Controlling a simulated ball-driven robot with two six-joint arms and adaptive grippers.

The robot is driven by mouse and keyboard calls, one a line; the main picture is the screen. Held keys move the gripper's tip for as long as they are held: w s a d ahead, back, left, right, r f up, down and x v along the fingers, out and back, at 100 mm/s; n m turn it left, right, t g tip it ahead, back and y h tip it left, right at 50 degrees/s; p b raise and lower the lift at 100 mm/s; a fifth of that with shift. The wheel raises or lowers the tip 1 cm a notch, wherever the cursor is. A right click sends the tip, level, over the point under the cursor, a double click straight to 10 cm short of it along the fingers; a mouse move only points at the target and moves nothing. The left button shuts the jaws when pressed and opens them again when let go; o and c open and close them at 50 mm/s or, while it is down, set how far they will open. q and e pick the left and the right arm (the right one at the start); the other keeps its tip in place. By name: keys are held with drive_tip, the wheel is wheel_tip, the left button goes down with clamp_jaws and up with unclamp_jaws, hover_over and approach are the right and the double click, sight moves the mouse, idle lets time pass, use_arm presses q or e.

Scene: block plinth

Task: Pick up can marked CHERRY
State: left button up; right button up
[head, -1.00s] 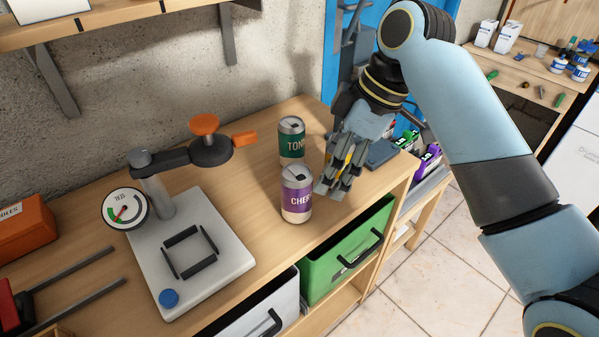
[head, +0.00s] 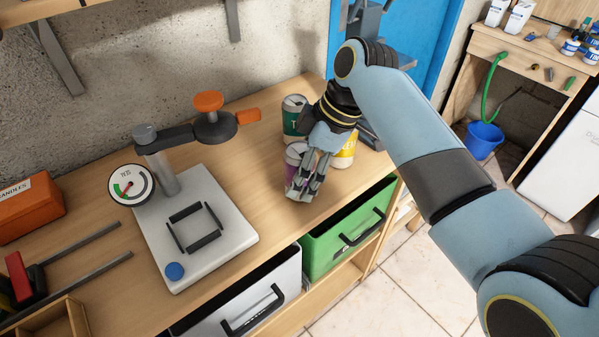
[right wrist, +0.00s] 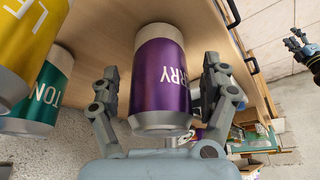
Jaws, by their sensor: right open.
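The purple can marked CHERRY (right wrist: 163,75) stands on the wooden bench; the right wrist view shows "RRY" on its label. In the head view the can (head: 294,160) is mostly hidden behind my right gripper (head: 303,196). In the right wrist view my right gripper (right wrist: 160,95) is open, with one finger on each side of the can.
A green tonic can (head: 291,118) stands behind the cherry can, and a yellow can (head: 345,152) is to its right. A press with a gauge (head: 131,185) and pale base (head: 235,236) stands on the left. The bench front (head: 245,262) is bare.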

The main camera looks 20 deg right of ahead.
drive_tip(key=c, duration=0.9)
drive_tip(key=shift+r, duration=0.15)
